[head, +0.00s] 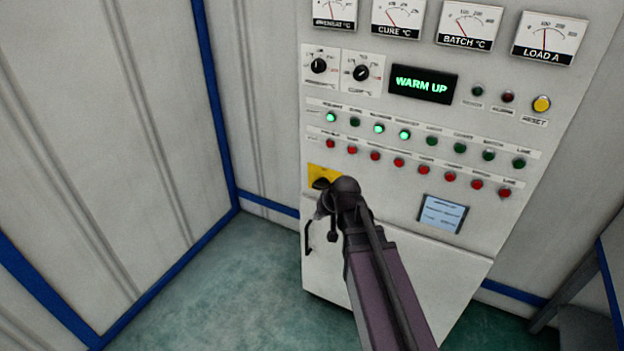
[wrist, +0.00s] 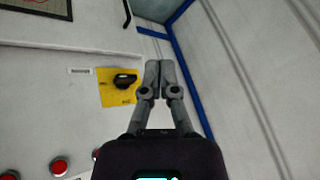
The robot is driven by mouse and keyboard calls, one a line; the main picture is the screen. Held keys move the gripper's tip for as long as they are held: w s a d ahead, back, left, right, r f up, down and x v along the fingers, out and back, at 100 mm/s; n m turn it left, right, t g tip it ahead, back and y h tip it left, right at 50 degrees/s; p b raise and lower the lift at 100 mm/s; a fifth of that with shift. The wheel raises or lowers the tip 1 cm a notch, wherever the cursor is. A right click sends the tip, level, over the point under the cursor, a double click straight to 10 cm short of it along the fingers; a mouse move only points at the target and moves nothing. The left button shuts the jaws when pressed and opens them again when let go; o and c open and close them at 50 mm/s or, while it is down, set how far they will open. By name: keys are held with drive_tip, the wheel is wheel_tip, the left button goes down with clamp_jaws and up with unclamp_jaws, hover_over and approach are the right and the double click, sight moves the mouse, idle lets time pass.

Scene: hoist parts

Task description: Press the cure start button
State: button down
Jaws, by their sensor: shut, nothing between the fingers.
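The control panel carries a row of green buttons over a row of red ones. The second green button (head: 355,122), under a small label that seems to read CURE, is dark, while the first, third and fourth glow. The red button (head: 351,150) sits below it. In the wrist view my gripper (wrist: 158,66) is shut and empty, its fingertips together just right of the yellow plate. The green row is not in the wrist view.
A black rotary switch on a yellow plate (wrist: 116,92) is close beside my fingers. A green display (head: 423,85) reads WARM UP. Dials, two knobs and a yellow reset button (head: 541,104) are above. A small screen (head: 442,214) is lower right. White walls with blue edging stand left.

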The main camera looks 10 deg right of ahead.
drive_tip(key=s+d+f+g+h, duration=0.1)
drive_tip(key=s+d+f+g, duration=0.1)
drive_tip(key=s, duration=0.5)
drive_tip(key=s+d+f+g+h+b, duration=0.1)
drive_tip(key=s+d+f+g+h, duration=0.1)
drive_tip(key=s, duration=0.5)
drive_tip(key=shift+d+f+g, duration=0.15)
drive_tip(key=shift+f+g, duration=0.05)
drive_tip(key=shift+g, duration=0.4)
